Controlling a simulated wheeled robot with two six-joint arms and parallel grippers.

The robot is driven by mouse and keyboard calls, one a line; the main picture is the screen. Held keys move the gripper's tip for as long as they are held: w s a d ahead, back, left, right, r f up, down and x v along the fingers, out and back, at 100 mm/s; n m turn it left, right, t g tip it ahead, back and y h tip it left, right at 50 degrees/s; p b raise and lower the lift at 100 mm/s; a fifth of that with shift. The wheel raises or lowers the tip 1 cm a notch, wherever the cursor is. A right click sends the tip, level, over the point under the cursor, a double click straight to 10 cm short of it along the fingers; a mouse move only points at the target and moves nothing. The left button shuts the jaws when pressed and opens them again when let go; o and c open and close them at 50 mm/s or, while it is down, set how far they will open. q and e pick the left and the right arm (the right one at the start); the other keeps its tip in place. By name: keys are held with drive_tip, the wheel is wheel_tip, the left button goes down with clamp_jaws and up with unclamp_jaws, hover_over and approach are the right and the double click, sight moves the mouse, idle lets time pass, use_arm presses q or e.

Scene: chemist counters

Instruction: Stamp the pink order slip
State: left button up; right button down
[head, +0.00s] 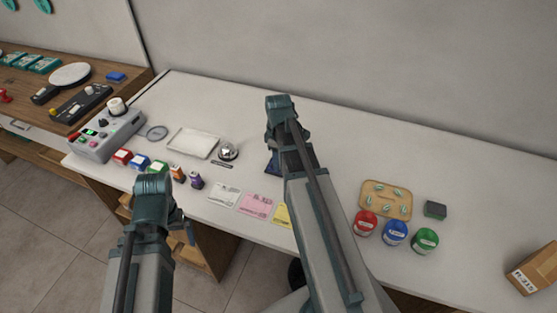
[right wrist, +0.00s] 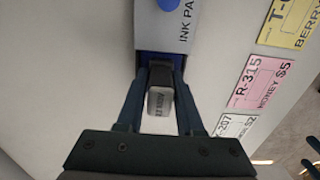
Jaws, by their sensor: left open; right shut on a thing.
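The pink order slip (head: 257,204) lies flat on the white counter between a white slip and a yellow slip. In the right wrist view the pink slip (right wrist: 261,85) reads R-315. In the head view my right arm hides the stamp and most of the pad. My left gripper (head: 189,233) is open and empty near the counter's front edge.
A white tray (head: 193,144) and a bell (head: 228,151) stand left of my right arm. Several small bottles and boxes line the front left. A wooden board (head: 386,199), coloured jars and a cardboard box (head: 535,268) are at right. The back of the counter is clear.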

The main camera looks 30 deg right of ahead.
idle(0.4)
wheel_tip(320, 180, up, 7)
drive_tip(key=p, duration=0.7)
use_arm(q)
wheel_tip(320, 180, up, 7)
